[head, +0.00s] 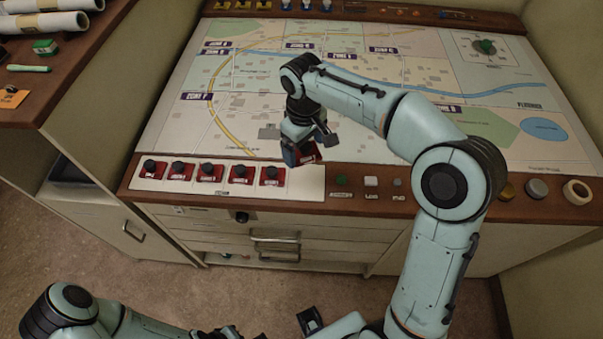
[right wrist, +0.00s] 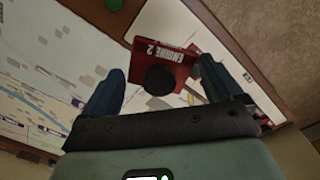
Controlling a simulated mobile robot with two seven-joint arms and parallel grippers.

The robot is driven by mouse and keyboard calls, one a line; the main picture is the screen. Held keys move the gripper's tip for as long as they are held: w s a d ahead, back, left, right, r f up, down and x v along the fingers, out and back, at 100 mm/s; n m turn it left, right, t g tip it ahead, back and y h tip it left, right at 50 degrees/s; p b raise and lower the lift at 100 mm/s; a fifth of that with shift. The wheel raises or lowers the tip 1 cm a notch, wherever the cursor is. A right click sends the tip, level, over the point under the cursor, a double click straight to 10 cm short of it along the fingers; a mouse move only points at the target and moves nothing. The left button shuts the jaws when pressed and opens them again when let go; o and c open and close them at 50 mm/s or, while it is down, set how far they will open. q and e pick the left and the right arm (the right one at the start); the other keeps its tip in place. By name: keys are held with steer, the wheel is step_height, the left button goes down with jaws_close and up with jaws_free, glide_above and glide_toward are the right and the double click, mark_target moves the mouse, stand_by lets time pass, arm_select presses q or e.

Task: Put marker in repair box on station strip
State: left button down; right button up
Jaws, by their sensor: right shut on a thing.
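My right gripper (head: 304,152) is shut on a red marker (head: 307,155) with a black knob, above the right end of the white station strip (head: 306,183). In the right wrist view the marker (right wrist: 160,60) reads ENGINE 2 and sits between the two fingers (right wrist: 160,88). Its underside is hidden, so I cannot tell whether it touches the surface. Several similar red markers (head: 212,173) stand in a row on the strip's left and middle. I cannot make out the repair box's lettering. Part of my left arm is at the bottom left, its gripper unclear at the frame's edge.
The map board (head: 240,100) lies behind the strip. The strip's right end looks bare.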

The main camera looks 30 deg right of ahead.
mark_target(304, 179)
arm_select(q)
steer(key=shift+s+f+b, duration=0.4)
steer(key=shift+f+b, duration=0.15)
steer(key=shift+f, duration=0.3)
arm_select(e)
step_height(304, 179, down, 12)
steer(key=shift+w+r, duration=0.1)
steer(key=shift+r, duration=0.15)
steer(key=shift+f, duration=0.2)
steer(key=o, duration=0.7)
steer(key=shift+o, duration=0.2)
steer(key=shift+r, duration=0.25)
arm_select(q)
steer(key=shift+w+r+p, duration=0.25)
steer(key=shift+r+p, duration=0.15)
steer(key=shift+r, duration=0.05)
steer(key=shift+w+r+p, duration=0.2)
steer(key=shift+r+p, duration=0.2)
steer(key=shift+r, duration=0.05)
arm_select(e)
steer(key=r, duration=1.2)
steer(key=shift+a, duration=0.2)
